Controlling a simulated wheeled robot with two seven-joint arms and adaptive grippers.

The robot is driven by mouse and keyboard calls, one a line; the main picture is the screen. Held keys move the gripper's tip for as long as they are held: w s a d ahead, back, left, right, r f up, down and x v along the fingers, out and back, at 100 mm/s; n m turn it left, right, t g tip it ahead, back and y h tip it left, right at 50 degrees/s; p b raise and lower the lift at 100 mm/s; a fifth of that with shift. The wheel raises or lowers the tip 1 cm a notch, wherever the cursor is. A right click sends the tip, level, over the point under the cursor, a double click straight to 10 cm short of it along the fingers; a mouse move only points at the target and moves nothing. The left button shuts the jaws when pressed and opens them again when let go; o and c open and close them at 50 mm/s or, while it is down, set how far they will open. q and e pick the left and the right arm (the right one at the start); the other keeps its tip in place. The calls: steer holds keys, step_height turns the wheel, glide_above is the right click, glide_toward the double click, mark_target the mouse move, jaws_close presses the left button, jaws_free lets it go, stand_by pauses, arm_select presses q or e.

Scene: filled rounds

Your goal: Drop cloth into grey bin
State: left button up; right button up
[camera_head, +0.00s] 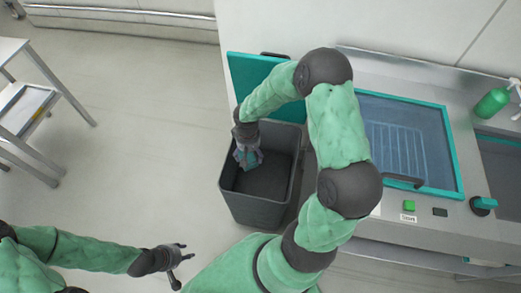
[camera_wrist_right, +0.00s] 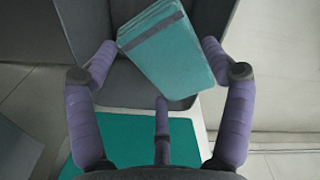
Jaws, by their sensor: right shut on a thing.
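My right gripper (camera_head: 248,152) points down over the opening of the grey bin (camera_head: 262,209). It is shut on the cloth (camera_wrist_right: 165,52), a folded teal pad with a darker band near one edge. In the right wrist view the cloth sits between the fingertips, with dark grey bin walls behind it. In the head view only a small part of the cloth shows among the fingers. The bin stands upright on the floor and its visible inside looks empty. My left gripper (camera_head: 176,260) is at the lower left, away from the bin, with its fingers apart and nothing between them.
A steel counter with a teal-framed glass lid (camera_head: 405,140) stands right of the bin. A teal panel (camera_head: 254,84) is behind the bin. A green spray bottle (camera_head: 491,102) is at the far right. A metal trolley (camera_head: 30,105) stands at the left. The floor between is clear.

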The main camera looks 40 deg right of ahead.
steer(key=s+d+m+b, duration=0.1)
steer(key=s+d+b, duration=0.1)
steer(key=d, duration=0.3)
step_height(320, 180, down, 8)
steer(key=b, duration=0.6)
steer(key=shift+w+a, duration=0.2)
steer(key=shift+r, duration=0.1)
steer(key=o, duration=1)
step_height(320, 180, up, 12)
